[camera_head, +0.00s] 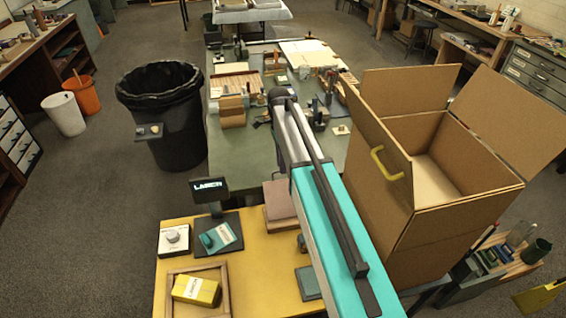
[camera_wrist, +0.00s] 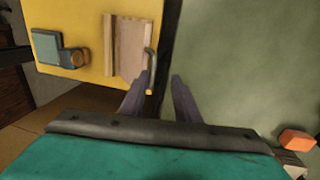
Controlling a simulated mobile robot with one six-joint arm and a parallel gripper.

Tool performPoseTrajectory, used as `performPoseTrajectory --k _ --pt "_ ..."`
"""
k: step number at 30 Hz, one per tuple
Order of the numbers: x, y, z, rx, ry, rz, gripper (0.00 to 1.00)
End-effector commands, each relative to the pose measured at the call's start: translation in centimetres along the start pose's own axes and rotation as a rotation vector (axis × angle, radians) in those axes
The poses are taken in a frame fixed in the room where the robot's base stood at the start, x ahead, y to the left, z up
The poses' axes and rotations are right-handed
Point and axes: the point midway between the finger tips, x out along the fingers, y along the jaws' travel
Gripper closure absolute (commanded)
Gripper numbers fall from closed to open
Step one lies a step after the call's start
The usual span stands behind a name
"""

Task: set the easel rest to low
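A wooden piece with a flat panel (camera_wrist: 128,47), a raised strip along its left side and a dark curved bar at its right edge lies on the yellow tabletop in the wrist view. It may be the easel rest; I cannot tell its setting. A brown-pink board (camera_head: 281,199) beside my arm in the head view looks like the same piece, partly hidden by the arm. My gripper (camera_wrist: 158,84) shows two dark fingers standing apart with nothing between them. They point near the seam between the yellow and green tops, just beyond the panel's bar. The arm hides the fingertips in the head view.
An open carton (camera_head: 400,235) stands right of my arm. A black bin (camera_head: 180,135) stands left.

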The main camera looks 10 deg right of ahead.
Motion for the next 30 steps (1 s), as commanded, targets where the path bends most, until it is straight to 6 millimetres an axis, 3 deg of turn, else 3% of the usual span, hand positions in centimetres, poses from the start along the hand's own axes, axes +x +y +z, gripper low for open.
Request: performPoseTrajectory --k 11,30 --pt "-2.7 -0.2 0.0 0.000 0.000 -0.005 0.74" --pt "-10.7 -0.2 0.0 0.000 0.000 -0.003 0.74"
